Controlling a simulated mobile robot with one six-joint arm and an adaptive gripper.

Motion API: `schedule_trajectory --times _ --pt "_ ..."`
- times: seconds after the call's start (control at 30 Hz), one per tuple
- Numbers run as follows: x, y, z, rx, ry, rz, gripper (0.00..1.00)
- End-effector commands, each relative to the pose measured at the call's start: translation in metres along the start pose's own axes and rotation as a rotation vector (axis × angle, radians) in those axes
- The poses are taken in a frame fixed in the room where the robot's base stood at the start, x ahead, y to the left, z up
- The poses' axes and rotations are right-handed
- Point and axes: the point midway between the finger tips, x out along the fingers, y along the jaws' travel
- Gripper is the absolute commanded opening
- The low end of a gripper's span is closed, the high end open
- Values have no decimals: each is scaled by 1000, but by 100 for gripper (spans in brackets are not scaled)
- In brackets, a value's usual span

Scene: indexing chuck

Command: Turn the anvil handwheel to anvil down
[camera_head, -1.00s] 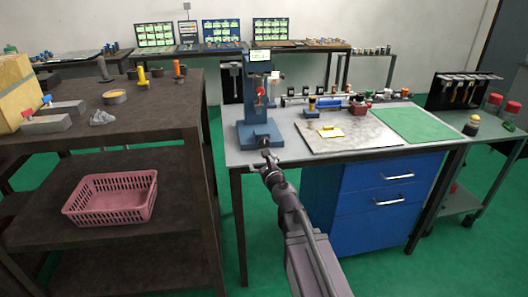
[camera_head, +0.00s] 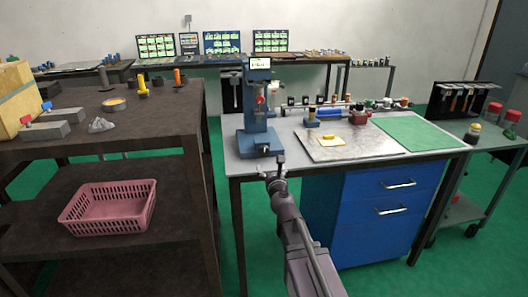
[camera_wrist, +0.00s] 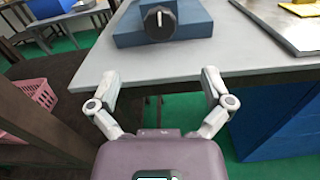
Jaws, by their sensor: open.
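A blue bench instrument (camera_head: 256,120) with a small display on top stands at the near left corner of the grey table. On the front of its base is a round black knob with a white pointer line (camera_wrist: 159,22), which looks like the handwheel; it shows small in the head view (camera_head: 265,150). The pointer line stands about upright in the wrist view. My gripper (camera_wrist: 162,80) is open and empty, its fingers spread on either side of the knob's line, short of it and apart from it. In the head view my gripper (camera_head: 276,163) is at the table's front edge.
A dark shelf with a pink basket (camera_head: 108,207) stands on the left. A metal plate (camera_head: 350,143) with a yellow item and a green mat (camera_head: 415,131) lie to the right of the instrument. Blue drawers are below.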

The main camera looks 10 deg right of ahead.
Motion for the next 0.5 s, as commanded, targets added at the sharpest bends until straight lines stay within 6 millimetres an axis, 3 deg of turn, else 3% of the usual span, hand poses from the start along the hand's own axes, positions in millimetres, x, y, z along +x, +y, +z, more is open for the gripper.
schedule_trajectory --times 0.5 --pt "76 0 0 -1 0 0 100"
